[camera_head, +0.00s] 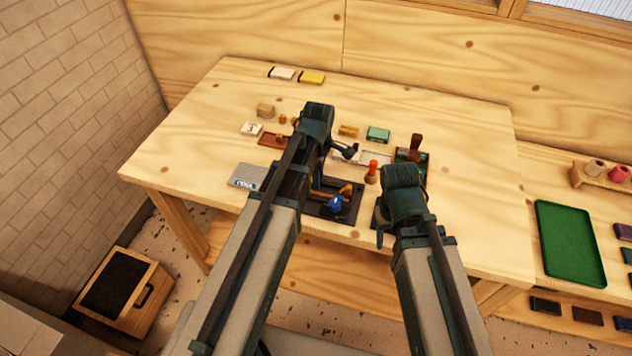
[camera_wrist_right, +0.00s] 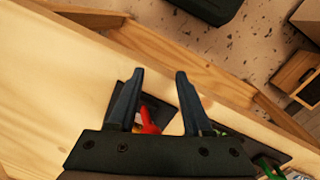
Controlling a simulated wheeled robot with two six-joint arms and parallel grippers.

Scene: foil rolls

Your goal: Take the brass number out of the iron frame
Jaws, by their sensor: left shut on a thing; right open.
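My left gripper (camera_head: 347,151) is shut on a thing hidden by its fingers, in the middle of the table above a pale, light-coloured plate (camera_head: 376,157). I cannot tell what it holds. A small brass piece (camera_head: 348,131) lies just behind it. More small brass pieces (camera_head: 282,119) are to the left. I cannot make out a number on any of them, nor clearly pick out the iron frame. My right gripper (camera_head: 382,230) is low at the table's front edge. In the right wrist view (camera_wrist_right: 158,90) its fingers are open, with a red thing (camera_wrist_right: 148,118) showing between them.
A dark tray (camera_head: 350,214) with a blue-knobbed tool (camera_head: 336,203) lies in front of my left arm. A red-handled stamp (camera_head: 372,170), a green box (camera_head: 378,135) and a grey pad (camera_head: 248,172) stand around. A green tray (camera_head: 575,243) lies at the right. The table's back right is clear.

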